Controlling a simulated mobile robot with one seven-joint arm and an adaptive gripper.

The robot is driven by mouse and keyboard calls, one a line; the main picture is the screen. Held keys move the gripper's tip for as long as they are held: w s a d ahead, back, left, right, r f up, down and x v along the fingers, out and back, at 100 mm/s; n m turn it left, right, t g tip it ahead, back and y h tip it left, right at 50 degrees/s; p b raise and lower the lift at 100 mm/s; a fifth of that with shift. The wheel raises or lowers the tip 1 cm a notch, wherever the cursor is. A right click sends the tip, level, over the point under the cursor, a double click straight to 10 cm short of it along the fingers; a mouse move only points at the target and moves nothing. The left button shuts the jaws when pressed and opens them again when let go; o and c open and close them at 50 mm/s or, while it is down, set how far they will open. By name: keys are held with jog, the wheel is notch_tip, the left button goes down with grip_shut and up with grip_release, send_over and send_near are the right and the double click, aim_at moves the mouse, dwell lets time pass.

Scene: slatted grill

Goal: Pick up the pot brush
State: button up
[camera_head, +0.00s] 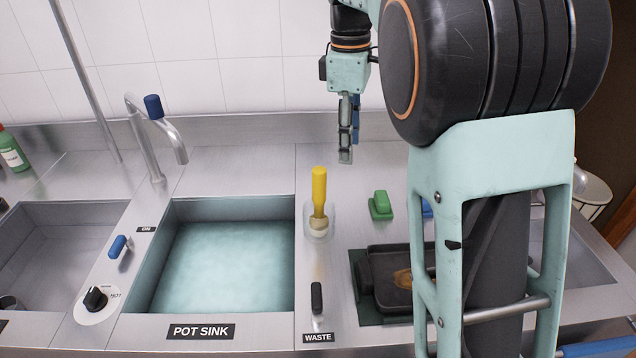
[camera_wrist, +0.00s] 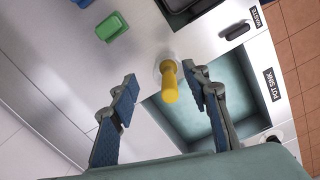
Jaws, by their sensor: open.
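The pot brush (camera_head: 319,193) has a yellow handle and stands upright, bristles down, in a small clear holder (camera_head: 319,222) on the steel counter right of the pot sink. My gripper (camera_head: 345,158) hangs above and slightly to the right of the brush, apart from it. In the wrist view, my gripper (camera_wrist: 168,95) is open, its two fingers wide apart, and the yellow brush handle (camera_wrist: 169,84) shows between and beyond the fingertips. Nothing is held.
The water-filled pot sink (camera_head: 225,265) lies left of the brush. A green scrubber (camera_head: 380,205) stands to its right, behind a dark pan (camera_head: 385,275). A black-handled waste lever (camera_head: 316,298) is in front. A faucet (camera_head: 150,140) stands at the back left.

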jog(key=n, duration=0.2)
send_over(321, 171)
jog(key=shift+w+d+f+y, duration=0.1)
jog(key=shift+d+f+y, duration=0.05)
jog(key=shift+f, duration=0.45)
jog(key=shift+d+f+y, duration=0.15)
jog(key=shift+f, duration=0.45)
jog(key=f, duration=0.4)
jog(key=shift+a+f+b, duration=0.25)
jog(key=shift+f+b, duration=0.05)
jog(key=shift+f, duration=0.1)
jog(key=shift+w+a+f, duration=0.1)
jog(key=shift+w+f, duration=0.05)
jog(key=shift+f, duration=1.25)
jog(key=shift+w+a+f, duration=0.1)
jog(key=shift+w+f, duration=0.05)
jog(key=shift+f, duration=1.25)
grip_shut()
